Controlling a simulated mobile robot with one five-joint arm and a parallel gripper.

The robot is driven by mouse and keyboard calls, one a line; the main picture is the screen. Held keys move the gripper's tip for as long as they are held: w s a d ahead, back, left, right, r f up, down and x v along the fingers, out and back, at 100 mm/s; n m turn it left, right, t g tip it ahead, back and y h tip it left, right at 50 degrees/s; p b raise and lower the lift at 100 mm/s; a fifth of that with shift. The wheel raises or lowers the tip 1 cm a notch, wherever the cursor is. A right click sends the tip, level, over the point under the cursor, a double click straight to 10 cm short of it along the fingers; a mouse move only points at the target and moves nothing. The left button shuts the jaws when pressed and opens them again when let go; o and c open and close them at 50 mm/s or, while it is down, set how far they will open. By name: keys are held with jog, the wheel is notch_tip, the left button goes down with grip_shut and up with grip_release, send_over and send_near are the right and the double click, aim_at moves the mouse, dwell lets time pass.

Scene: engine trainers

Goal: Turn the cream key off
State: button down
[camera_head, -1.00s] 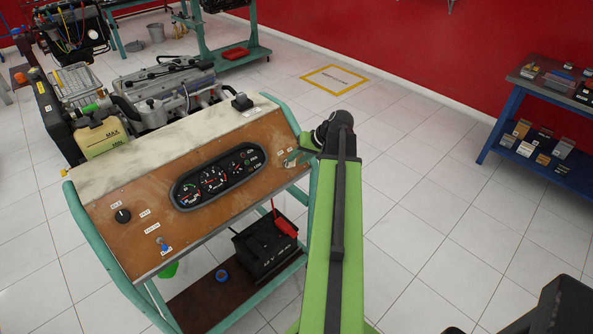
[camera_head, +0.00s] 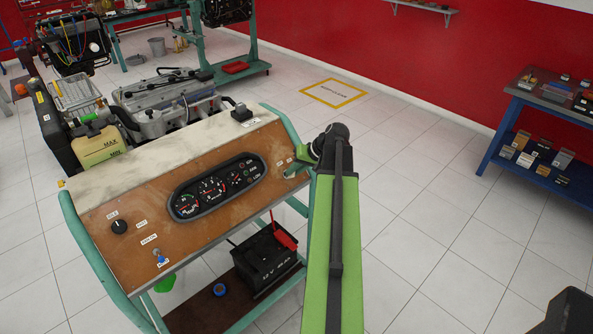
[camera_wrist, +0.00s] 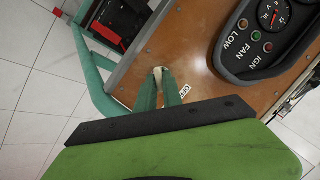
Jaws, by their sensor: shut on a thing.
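The trainer's brown control panel (camera_head: 225,208) slopes toward me, with a gauge cluster in its middle. My gripper (camera_head: 292,171) is at the panel's right end, partly hidden by my arm in the head view. In the wrist view, my gripper's green fingers (camera_wrist: 158,86) are shut on the cream key (camera_wrist: 157,71). Only a small cream piece shows between the fingertips, so its turned angle cannot be told. A small white label (camera_wrist: 184,91) sits beside the fingers. The key is hidden in the head view.
The panel also has a black knob (camera_head: 119,227) and a blue-tipped switch (camera_head: 160,258) at left. A black battery (camera_head: 268,259) stands on the shelf below. Green frame rails (camera_head: 87,250) flank the panel. A blue-framed table (camera_head: 490,150) stands far right, with open floor between.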

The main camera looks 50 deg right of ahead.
jog(key=shift+s, duration=0.1)
jog(key=shift+a+f+n+h, duration=0.1)
jog(key=shift+a+n+h, duration=0.1)
jog(key=shift+n+h, duration=0.15)
jog(key=n+p, duration=0.1)
jog(key=n, duration=0.2)
jog(key=shift+a+g+h, duration=0.15)
jog(key=shift+g+h, duration=0.15)
jog(key=shift+h, duration=0.05)
jog(key=shift+n+h, duration=0.6)
jog(key=shift+n, duration=1.05)
jog(key=c, duration=1.5)
grip_release()
